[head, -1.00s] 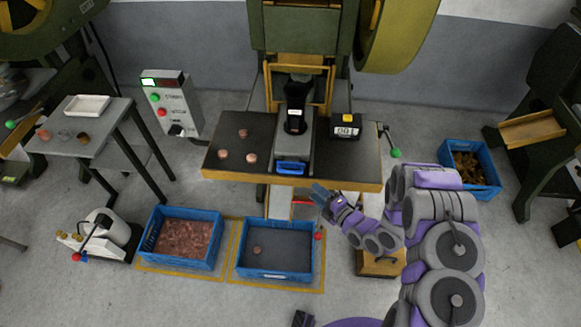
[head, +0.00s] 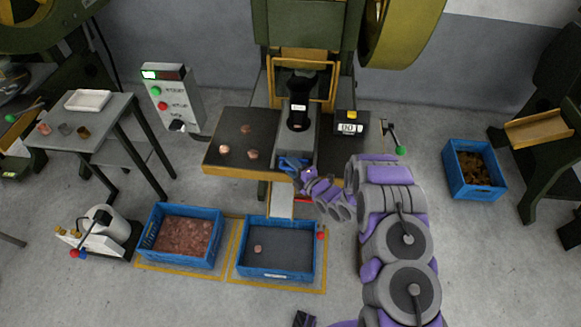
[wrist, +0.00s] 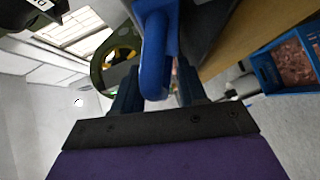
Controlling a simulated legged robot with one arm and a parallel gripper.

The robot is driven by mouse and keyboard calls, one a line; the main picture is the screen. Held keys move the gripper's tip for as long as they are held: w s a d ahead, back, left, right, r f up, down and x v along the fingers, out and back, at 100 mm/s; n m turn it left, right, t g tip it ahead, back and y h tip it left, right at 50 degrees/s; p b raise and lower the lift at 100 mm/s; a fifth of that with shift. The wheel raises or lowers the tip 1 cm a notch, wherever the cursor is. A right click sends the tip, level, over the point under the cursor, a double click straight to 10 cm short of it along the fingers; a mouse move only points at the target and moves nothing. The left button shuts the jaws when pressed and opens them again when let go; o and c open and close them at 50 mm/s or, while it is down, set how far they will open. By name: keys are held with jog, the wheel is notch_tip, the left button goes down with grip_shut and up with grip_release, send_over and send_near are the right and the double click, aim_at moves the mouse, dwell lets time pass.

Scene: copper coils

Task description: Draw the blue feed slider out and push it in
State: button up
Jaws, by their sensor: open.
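The blue feed slider (head: 290,163) sits at the front edge of the press bed, below the black die block. In the wrist view its blue loop handle (wrist: 155,60) hangs between the two fingers of my gripper (wrist: 155,88). The fingers stand apart on either side of the handle, and I cannot tell whether either touches it. In the head view my gripper (head: 302,170) is at the slider's right front, and it partly covers the handle.
Copper discs (head: 251,154) lie on the dark press table (head: 225,140). A counter box (head: 348,125) and a green-knobbed lever (head: 400,150) are at the right. Blue crates (head: 275,275) stand on the floor below. A control box (head: 172,98) is at the left.

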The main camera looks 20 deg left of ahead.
jog(key=shift+w+a, duration=0.3)
jog(key=shift+a, duration=0.05)
grip_shut()
dwell(0.4)
